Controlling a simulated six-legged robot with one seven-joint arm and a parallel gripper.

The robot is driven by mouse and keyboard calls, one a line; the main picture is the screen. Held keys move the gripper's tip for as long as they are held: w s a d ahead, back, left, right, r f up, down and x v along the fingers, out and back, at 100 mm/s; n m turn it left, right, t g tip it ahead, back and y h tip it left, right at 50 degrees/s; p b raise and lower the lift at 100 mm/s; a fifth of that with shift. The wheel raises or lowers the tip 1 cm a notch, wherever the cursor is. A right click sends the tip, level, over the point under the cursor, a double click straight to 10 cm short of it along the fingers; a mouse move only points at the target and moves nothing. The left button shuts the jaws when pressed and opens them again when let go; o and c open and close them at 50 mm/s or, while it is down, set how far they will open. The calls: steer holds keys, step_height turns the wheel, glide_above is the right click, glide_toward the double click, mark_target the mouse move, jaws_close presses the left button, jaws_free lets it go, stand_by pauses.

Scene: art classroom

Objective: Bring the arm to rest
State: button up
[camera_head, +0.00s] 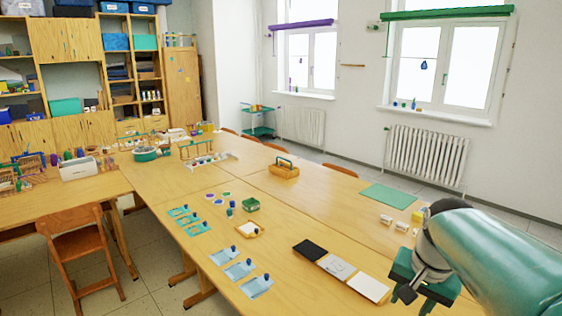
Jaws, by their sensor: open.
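My arm (490,250) is teal green and reaches in from the right edge of the view, over the right end of the long wooden table (295,215). My gripper (408,290) points downward at the arm's end, near the bottom right. Its fingertips are small and partly cut off by the lower edge. Nothing shows held in it. It is just right of a white sheet (368,286) that lies in a row with a grey one (336,266) and a black one (310,249).
A green mat (388,195) and small white rolls (386,219) lie behind my gripper. A wooden chair (78,240) stands at left. Radiators (425,155) line the wall.

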steer(key=s+a+n+t, duration=0.3)
steer(key=s+a+n, duration=0.4)
steer(key=s+a, duration=0.2)
steer(key=s+f, duration=0.1)
steer(key=s, duration=0.1)
steer(key=shift+s+a, duration=0.3)
steer(key=shift+a, duration=0.05)
steer(key=shift+d, duration=0.1)
